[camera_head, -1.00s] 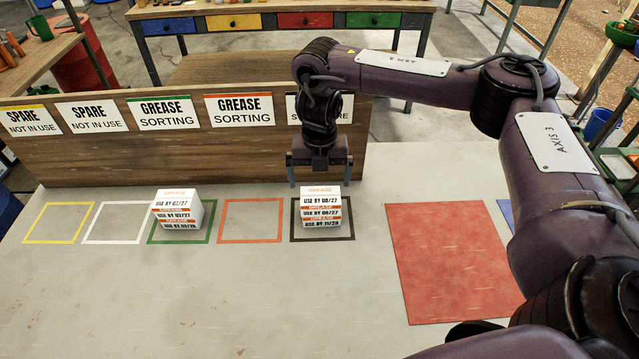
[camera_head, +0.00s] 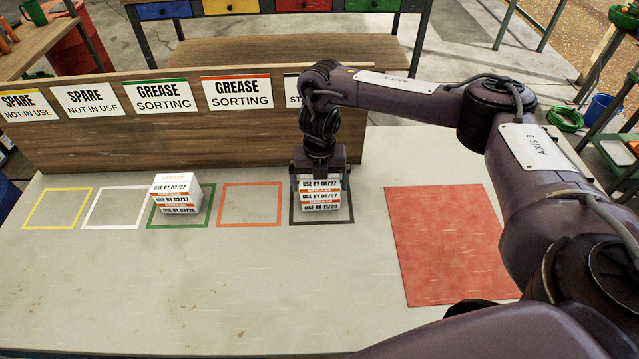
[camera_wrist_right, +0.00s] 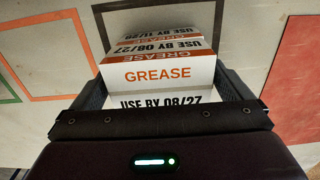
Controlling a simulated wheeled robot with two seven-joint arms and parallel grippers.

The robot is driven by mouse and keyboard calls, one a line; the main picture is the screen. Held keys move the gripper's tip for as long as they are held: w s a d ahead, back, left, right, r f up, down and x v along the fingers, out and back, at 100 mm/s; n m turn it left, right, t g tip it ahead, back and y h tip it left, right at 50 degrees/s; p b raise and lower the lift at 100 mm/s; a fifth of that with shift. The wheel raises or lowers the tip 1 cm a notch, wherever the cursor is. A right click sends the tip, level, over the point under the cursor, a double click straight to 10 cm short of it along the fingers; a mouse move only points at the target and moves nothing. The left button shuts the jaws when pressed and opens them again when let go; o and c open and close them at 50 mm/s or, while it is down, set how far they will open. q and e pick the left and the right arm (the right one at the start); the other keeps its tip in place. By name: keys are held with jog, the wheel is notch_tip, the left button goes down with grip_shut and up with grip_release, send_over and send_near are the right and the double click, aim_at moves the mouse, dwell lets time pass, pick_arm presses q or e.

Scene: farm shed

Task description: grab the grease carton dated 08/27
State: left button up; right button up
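My right gripper (camera_head: 320,178) is lowered over a stack of white and orange grease cartons (camera_head: 320,204) in the black-outlined square. In the right wrist view, its fingers (camera_wrist_right: 166,92) stand on either side of the top carton (camera_wrist_right: 158,74), which reads "USE BY 08/27". The fingers look open, with no firm grip visible. My left gripper is out of view.
A wooden board (camera_head: 90,146) with sorting signs runs behind the squares. The yellow (camera_head: 41,228), white (camera_head: 93,227) and orange (camera_head: 222,224) outlined squares are empty. A clear red mat (camera_head: 447,245) lies to the right, partly under my right arm.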

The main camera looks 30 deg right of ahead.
jog(key=c, duration=0.7)
jog(key=shift+c, duration=0.2)
jog(key=shift+r, duration=0.2)
